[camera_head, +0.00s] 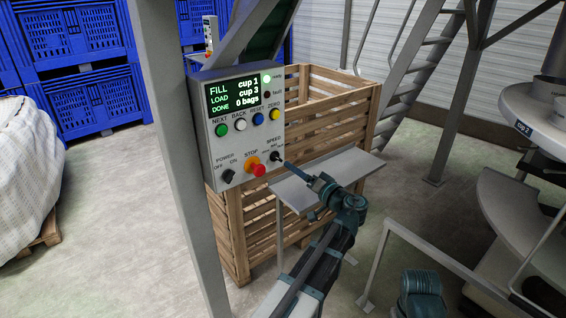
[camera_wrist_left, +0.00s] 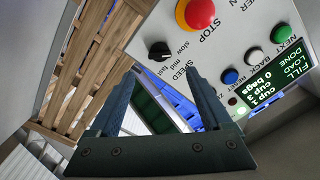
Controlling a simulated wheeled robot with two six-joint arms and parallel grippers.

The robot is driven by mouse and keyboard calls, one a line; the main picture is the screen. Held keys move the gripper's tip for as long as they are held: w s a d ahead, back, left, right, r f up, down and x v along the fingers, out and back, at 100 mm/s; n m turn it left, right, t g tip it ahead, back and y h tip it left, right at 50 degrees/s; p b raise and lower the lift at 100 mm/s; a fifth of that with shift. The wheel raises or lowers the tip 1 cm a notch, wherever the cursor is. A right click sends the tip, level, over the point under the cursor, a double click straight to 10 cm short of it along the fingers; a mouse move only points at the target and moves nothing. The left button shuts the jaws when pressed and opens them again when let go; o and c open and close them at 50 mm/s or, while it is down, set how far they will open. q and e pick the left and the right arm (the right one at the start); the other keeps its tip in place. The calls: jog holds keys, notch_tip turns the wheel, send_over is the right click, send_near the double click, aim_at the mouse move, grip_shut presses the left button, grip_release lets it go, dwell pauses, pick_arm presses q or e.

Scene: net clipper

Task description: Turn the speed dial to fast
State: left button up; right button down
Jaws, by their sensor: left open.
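The speed dial (camera_head: 275,157) is a small black knob at the lower right of the grey control panel (camera_head: 207,150). In the left wrist view the dial (camera_wrist_left: 159,51) lies beyond the fingertips, with the labels slow, mid and fast beside it. I cannot tell for certain which label its pointer faces. My left gripper (camera_head: 291,167) reaches up to the panel from the lower right, its tips close to the dial. In the left wrist view the gripper (camera_wrist_left: 163,82) is open and empty, the dial showing between and beyond its fingers. My right gripper is out of view.
The red stop button (camera_head: 259,170) and black power switch (camera_head: 228,176) sit left of the dial. Several coloured buttons and a lit screen (camera_head: 234,95) are above. A metal shelf (camera_head: 335,170) and wooden crate (camera_head: 335,95) stand right beside and behind the panel.

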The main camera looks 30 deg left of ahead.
aim_at(277, 158)
pick_arm(q)
jog(key=x, duration=0.7)
jog(key=shift+a, duration=0.25)
jog(key=shift+w, duration=0.1)
grip_shut()
